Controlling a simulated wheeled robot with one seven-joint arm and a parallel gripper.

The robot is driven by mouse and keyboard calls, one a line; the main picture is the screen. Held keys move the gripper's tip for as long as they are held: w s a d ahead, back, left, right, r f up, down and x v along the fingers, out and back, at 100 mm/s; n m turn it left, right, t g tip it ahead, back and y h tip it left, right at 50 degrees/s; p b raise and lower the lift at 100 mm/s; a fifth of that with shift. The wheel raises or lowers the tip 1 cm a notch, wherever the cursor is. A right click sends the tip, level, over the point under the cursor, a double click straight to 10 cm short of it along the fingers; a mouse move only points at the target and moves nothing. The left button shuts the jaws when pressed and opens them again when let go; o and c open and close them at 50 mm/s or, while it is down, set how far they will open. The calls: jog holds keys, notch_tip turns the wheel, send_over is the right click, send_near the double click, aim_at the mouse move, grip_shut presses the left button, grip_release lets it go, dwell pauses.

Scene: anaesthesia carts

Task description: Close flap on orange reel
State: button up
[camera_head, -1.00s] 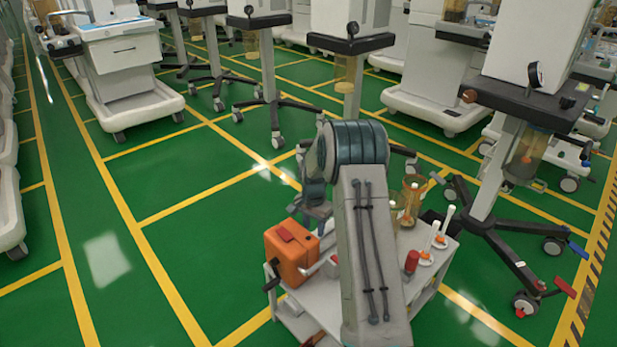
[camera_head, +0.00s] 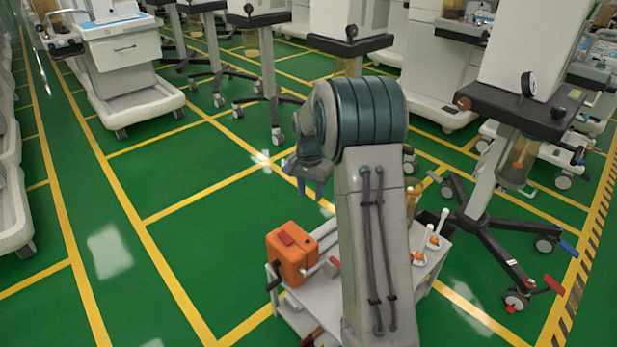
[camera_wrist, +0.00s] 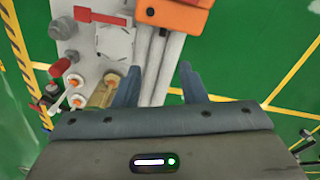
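The orange reel (camera_head: 290,258) is a boxy orange case on the left end of a small white cart. A dark red panel (camera_head: 287,239) lies on its top; I cannot tell whether this is the flap or how it stands. In the wrist view part of the orange reel (camera_wrist: 172,14) shows at the top edge, cut off. My gripper (camera_head: 310,185) is above and behind the reel, apart from it. In the wrist view my gripper (camera_wrist: 158,80) has its two fingers spread, with nothing held between them.
The white cart (camera_head: 335,315) also carries white-handled tools with orange parts (camera_head: 427,240) at its right. A wheeled stand (camera_head: 485,190) is close to the right. Green floor with yellow lines is clear on the left (camera_head: 180,215). My arm hides the cart's middle.

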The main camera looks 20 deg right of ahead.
jog(key=shift+n, duration=0.4)
jog(key=shift+s+a+r+p, duration=0.2)
jog(key=shift+s+r, duration=0.05)
jog(key=shift+r, duration=0.4)
jog(key=shift+s+a+r+p, duration=0.15)
jog(key=shift+s+r, duration=0.15)
jog(key=shift+r, duration=0.3)
jog(key=shift+s+a+r+p, duration=0.2)
jog(key=shift+s+r, duration=0.05)
jog(key=shift+r, duration=0.4)
